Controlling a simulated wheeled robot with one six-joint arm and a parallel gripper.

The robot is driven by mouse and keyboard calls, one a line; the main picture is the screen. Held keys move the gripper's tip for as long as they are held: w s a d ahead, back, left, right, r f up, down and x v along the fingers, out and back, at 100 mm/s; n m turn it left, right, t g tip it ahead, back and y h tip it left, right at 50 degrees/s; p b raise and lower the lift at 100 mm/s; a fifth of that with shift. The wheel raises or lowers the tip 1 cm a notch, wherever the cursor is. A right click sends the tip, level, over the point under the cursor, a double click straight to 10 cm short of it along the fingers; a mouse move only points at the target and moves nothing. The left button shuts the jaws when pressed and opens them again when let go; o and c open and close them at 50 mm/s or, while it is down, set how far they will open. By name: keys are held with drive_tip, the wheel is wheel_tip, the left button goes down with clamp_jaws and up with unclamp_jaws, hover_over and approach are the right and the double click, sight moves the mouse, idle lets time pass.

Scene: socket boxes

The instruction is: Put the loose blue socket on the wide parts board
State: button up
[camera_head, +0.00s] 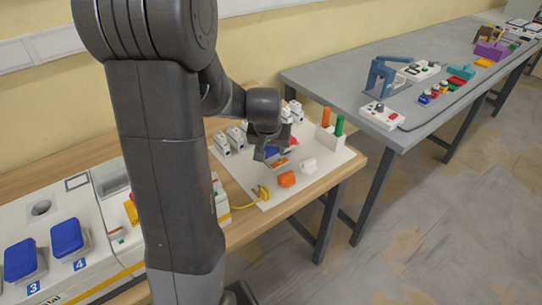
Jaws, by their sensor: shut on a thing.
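My gripper (271,158) is over the middle of the wide white parts board (238,183), pointing down. A blue piece (271,151), which looks like the blue socket, shows between its jaws, and the gripper is shut on it. The fingers cover much of the blue piece. I cannot tell whether the piece touches the board or is held a little above it.
An orange piece (286,179) and a white piece (308,165) lie close in front of the gripper. A yellow plug (262,192) with a cable lies at the board's front edge. Orange (326,117) and green (339,125) cylinders stand at right. White boxes (236,138) stand behind.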

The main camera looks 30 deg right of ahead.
sight(271, 158)
drive_tip(key=shift+f, duration=1.85)
drive_tip(key=shift+f, duration=0.25)
drive_tip(key=o, duration=1)
drive_tip(key=shift+r, duration=0.1)
drive_tip(key=shift+o, duration=0.2)
drive_tip(key=shift+s+a+r, duration=0.1)
drive_tip(key=shift+r, duration=0.45)
drive_tip(key=v, duration=1.1)
drive_tip(key=shift+r, duration=0.15)
